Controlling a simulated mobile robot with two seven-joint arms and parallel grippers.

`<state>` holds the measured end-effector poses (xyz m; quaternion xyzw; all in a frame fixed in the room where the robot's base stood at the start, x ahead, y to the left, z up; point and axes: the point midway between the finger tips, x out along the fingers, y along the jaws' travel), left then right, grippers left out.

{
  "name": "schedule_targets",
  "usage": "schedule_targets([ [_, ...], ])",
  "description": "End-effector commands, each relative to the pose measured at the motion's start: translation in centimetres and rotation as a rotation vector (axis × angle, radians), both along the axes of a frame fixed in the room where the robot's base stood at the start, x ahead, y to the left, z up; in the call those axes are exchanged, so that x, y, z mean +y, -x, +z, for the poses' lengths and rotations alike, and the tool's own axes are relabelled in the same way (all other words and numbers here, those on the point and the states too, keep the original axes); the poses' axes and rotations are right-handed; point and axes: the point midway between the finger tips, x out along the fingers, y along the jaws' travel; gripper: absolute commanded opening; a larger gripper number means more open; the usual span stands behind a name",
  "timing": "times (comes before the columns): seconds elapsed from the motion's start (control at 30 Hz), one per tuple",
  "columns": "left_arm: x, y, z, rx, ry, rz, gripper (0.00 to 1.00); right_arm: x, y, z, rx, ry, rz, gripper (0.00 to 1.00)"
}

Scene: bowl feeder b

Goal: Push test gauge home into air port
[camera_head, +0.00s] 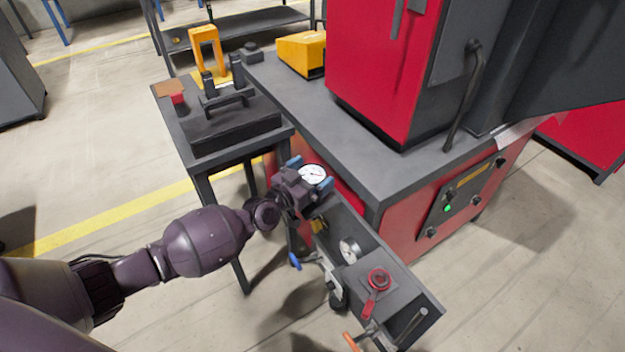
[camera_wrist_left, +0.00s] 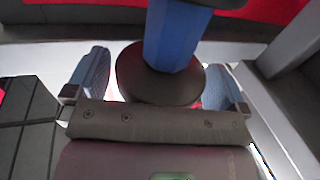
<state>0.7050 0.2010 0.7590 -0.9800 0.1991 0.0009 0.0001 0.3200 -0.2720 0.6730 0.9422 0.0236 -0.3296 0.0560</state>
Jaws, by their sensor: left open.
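A round gauge with a white dial (camera_head: 313,174) is at my left gripper (camera_head: 309,173), by the near side of the red machine base. The gripper's blue fingers are open, one on either side of the gauge. In the left wrist view, a dark round body (camera_wrist_left: 160,80) lies between the spread fingers, with a blue faceted piece (camera_wrist_left: 172,35) extending from it toward the top. The body looks like the gauge seen from behind. I cannot make out the air port or tell how far the gauge is seated. My right gripper is not in view.
A grey service unit (camera_head: 385,265) stands in front of the base, with a second white dial (camera_head: 350,250) and a red valve handle (camera_head: 377,280). A grey side table (camera_head: 185,115) with a dark fixture stands left of the machine. Open floor lies further left.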

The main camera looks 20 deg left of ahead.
Motion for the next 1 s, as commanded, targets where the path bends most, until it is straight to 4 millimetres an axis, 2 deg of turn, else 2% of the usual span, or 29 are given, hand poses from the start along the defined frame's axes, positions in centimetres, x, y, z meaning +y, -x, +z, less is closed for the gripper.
schedule_targets([
  [0.13, 0.0, 0.0, 0.1, -0.001, 0.000, 0.000, 1.00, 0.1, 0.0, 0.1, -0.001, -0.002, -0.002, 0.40],
  [0.17, 0.0, 0.0, 0.1, -0.001, 0.000, 0.000, 0.97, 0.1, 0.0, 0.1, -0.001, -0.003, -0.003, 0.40],
  [0.4, 0.0, 0.0, 0.1, -0.001, 0.000, 0.000, 0.60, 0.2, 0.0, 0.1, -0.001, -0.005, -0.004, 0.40],
  [0.5, 0.0, 0.0, 0.1, -0.002, 0.001, 0.000, 0.49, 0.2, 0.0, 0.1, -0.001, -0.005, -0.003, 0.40],
  [0.77, 0.0, 0.0, 0.5, -0.004, 0.001, 0.000, 0.49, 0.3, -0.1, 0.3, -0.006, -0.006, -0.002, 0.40],
  [0.87, 0.0, -0.1, 1.6, -0.009, 0.002, 0.001, 0.49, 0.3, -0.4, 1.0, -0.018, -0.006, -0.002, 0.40],
  [1.0, 0.0, -0.1, 4.3, -0.016, 0.003, 0.002, 0.49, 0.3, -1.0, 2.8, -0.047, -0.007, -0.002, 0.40],
])
